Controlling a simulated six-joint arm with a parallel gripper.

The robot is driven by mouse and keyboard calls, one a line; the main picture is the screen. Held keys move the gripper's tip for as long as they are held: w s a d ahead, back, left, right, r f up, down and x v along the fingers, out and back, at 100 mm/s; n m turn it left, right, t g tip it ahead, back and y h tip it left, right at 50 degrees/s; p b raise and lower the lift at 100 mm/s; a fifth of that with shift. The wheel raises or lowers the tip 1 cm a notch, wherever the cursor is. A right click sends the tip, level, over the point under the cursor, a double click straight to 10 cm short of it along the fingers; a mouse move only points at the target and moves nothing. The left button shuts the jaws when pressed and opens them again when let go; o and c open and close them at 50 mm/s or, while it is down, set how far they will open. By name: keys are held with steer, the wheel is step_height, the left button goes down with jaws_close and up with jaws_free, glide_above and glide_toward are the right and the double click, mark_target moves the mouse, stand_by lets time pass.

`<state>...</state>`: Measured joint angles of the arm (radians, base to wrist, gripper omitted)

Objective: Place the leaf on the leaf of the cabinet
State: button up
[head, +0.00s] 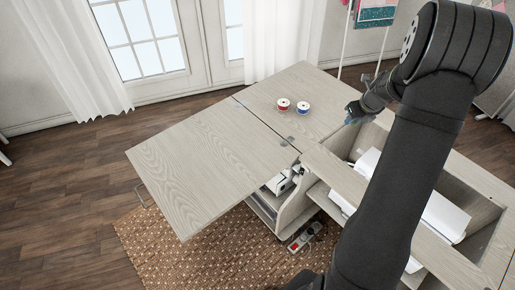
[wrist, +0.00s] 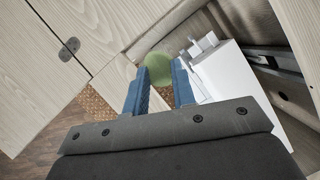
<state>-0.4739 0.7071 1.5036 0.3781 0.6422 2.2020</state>
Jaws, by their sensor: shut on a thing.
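My gripper (head: 349,119) is over the cabinet top, close to the open well. In the wrist view its blue fingers (wrist: 160,83) are shut on a flat, rounded green thing, which looks like the leaf (wrist: 158,67). In the head view the held leaf cannot be made out. The cabinet's own leaf (head: 205,160) is a wide pale wood-grain panel, folded out flat on the left and bare. It is apart from my gripper, to its left. Part of the pale panels with a metal hinge (wrist: 69,48) shows left in the wrist view.
A red spool (head: 283,104) and a blue spool (head: 303,107) stand on the cabinet top left of my gripper. The open well holds a white machine-like object (head: 446,215). A power strip (head: 305,237) lies on the woven rug (head: 160,245) below.

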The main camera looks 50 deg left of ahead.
steer(key=s+a+n, duration=0.2)
steer(key=s+a, duration=0.7)
steer(key=a, duration=0.2)
steer(key=n+g, duration=0.2)
steer(key=n, duration=0.1)
glide_above(240, 134)
steer(key=d, duration=0.2)
steer(key=shift+y, duration=0.3)
step_height(240, 134, down, 6)
steer(key=shift+f, duration=0.25)
steer(key=shift+s+a+f, duration=0.15)
steer(key=shift+a+f, duration=0.15)
steer(key=shift+a, duration=0.05)
steer(key=shift+f, duration=1.9)
steer(key=shift+f, duration=0.15)
steer(key=o, duration=0.9)
